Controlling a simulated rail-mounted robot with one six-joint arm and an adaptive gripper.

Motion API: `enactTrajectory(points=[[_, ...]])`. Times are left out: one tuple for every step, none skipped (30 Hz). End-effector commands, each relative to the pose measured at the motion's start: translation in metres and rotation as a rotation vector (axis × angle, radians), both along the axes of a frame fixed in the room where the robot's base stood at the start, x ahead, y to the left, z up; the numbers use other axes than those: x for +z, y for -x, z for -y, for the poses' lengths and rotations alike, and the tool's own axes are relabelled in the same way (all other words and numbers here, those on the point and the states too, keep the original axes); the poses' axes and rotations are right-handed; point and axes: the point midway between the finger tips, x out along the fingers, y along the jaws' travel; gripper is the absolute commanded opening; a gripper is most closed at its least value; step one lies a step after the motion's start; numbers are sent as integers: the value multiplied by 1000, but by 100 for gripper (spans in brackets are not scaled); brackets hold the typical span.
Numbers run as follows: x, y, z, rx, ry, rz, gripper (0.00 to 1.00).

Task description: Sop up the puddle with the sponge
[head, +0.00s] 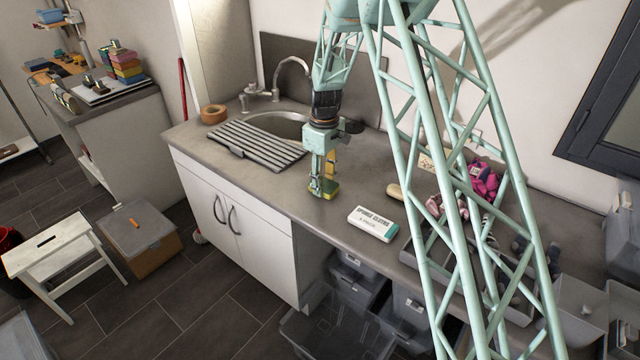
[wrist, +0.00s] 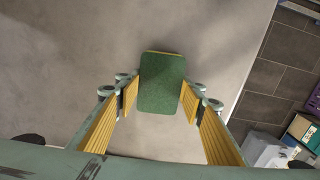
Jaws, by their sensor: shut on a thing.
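My gripper (head: 322,178) is shut on a sponge (head: 327,191), low over the grey worktop (head: 265,190) to the right of the sink. In the wrist view the sponge (wrist: 160,83) shows a green scouring face with a thin yellow edge at its far end. The yellow-padded fingers of my gripper (wrist: 161,98) flank it on both sides. I cannot tell whether the sponge touches the worktop. I cannot make out a puddle in either view; the sponge and gripper hide the surface beneath them.
A sink (head: 283,125) with a ribbed drainer mat (head: 257,146) lies to the left. A sponge cloths pack (head: 372,224) and a tan oval object (head: 394,191) lie to the right. A tape roll (head: 214,114) sits at the back left. Bare worktop surrounds my gripper.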

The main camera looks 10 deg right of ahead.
Motion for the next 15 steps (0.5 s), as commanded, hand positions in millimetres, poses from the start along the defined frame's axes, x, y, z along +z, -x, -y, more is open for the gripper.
enactTrajectory(points=[[0,1,3,0,0,0,28],[0,2,4,0,0,0,28],[0,2,6,0,0,0,28],[0,3,7,1,0,0,28],[0,3,8,1,0,0,28],[-1,4,10,1,0,0,28],[-1,4,12,0,0,0,28],[-1,5,13,0,0,0,28],[-1,5,15,0,0,0,28],[-1,6,16,0,0,0,28],[-1,6,18,-1,0,0,28],[-1,7,20,-1,0,0,28],[-1,7,21,-1,0,0,28],[-1,7,22,-1,0,0,28],[-1,8,24,-1,0,0,28]])
